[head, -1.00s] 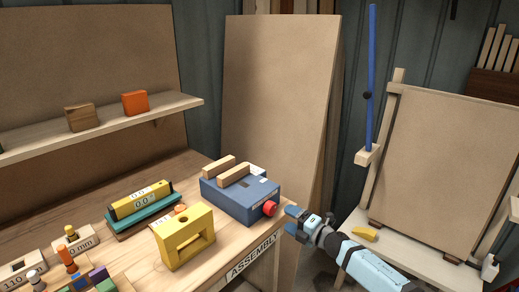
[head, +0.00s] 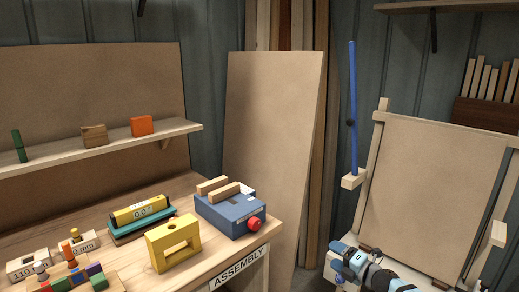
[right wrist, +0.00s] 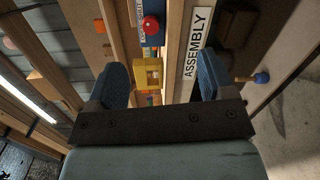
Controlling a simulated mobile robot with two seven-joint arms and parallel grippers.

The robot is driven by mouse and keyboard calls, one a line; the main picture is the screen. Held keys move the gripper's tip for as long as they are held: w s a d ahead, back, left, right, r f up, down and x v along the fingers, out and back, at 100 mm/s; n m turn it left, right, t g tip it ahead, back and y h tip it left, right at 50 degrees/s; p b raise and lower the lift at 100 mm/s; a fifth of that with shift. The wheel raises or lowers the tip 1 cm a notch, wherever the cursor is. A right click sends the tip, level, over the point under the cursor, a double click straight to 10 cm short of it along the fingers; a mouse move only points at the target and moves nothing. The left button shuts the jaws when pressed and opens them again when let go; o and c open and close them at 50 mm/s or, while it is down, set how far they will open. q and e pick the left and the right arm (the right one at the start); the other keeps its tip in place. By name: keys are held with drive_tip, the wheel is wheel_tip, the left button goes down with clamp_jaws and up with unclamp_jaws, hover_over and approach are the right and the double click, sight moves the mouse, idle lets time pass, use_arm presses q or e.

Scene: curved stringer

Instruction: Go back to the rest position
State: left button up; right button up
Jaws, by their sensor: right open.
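My right gripper (head: 338,262) is at the lower right of the head view, to the right of the assembly bench and in front of the easel-like panel. In the right wrist view its two blue fingers (right wrist: 168,82) stand wide apart with nothing between them. The bench edge with the ASSEMBLY label (head: 240,268) lies beyond the fingers. The label also shows in the right wrist view (right wrist: 195,50). My left gripper is in neither view.
On the bench are a blue box with a red knob (head: 230,213), a yellow block with a slot (head: 173,243) and a yellow level-like tool (head: 142,209). A wall shelf (head: 100,139) holds small blocks. A blue rod (head: 353,100) stands by the panel (head: 433,190).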

drive_tip(key=d+h, duration=0.1)
drive_tip(key=d, duration=0.6)
drive_tip(key=s+f+m+h, duration=0.2)
drive_tip(key=s+f+m, duration=0.4)
drive_tip(key=s, duration=0.5)
drive_tip(key=s+f+m+h, duration=0.3)
drive_tip(key=s+f+m, duration=0.35)
drive_tip(key=s, duration=0.35)
drive_tip(key=s+f+m+g+h, duration=0.3)
drive_tip(key=s+m, duration=0.5)
drive_tip(key=s, duration=1.6)
drive_tip(key=w+a+r+m+y, duration=0.15)
drive_tip(key=a+m, duration=0.35)
drive_tip(key=a, duration=0.7)
use_arm(q)
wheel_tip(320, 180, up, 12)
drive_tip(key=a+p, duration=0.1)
drive_tip(key=p, duration=1.2)
drive_tip(key=shift+p, duration=0.35)
use_arm(e)
wheel_tip(320, 180, up, 13)
drive_tip(key=shift+s+d+f+t, duration=0.15)
drive_tip(key=shift+s+t, duration=0.15)
drive_tip(key=shift+t, duration=0.1)
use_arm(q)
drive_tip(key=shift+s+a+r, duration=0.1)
